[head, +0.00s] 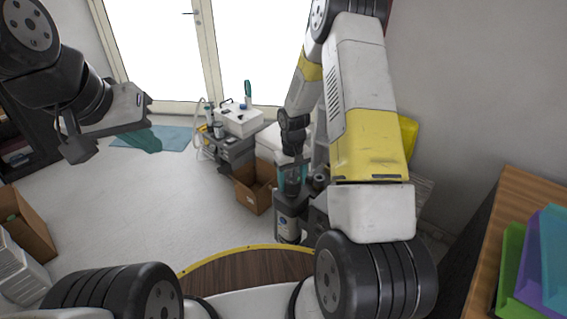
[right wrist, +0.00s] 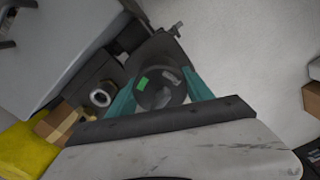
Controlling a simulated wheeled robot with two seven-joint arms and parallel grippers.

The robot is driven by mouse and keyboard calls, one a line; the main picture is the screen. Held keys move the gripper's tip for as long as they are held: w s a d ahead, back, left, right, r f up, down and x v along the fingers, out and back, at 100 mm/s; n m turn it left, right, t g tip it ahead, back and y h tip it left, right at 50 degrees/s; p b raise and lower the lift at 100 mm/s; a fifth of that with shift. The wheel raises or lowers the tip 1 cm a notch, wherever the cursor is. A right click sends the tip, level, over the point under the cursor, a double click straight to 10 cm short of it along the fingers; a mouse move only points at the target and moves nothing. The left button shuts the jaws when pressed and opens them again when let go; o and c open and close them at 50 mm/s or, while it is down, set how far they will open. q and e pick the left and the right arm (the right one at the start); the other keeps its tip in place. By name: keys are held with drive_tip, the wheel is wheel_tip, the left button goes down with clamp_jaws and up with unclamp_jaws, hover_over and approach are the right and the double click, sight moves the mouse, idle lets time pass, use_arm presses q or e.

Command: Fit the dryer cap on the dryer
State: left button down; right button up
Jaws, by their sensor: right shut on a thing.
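My right gripper (head: 293,177) points down at the dark upright unit, which looks like the dryer (head: 287,222), with a round label on its front. In the right wrist view, a round black piece with a green mark, apparently the dryer cap (right wrist: 157,92), sits between teal strips that look like the fingers. The right gripper is shut on it. The cap is over or on top of the dryer; I cannot tell whether they touch. My left gripper (head: 112,130) is raised at the left, far from the dryer, its jaws spread and empty.
A cardboard box (head: 254,190) stands just left of the dryer. Behind is a grey cart (head: 228,148) with a white device (head: 240,120). A yellow item (right wrist: 25,152) lies nearby. A wooden cabinet (head: 515,190) with colored trays stands at right. Open floor lies at left.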

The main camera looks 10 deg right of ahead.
sight(292, 171)
drive_tip(key=shift+f, duration=1.2)
drive_tip(key=o, duration=1.6)
drive_tip(key=shift+c, duration=0.2)
drive_tip(key=shift+r, duration=0.1)
drive_tip(key=shift+r, duration=3.85)
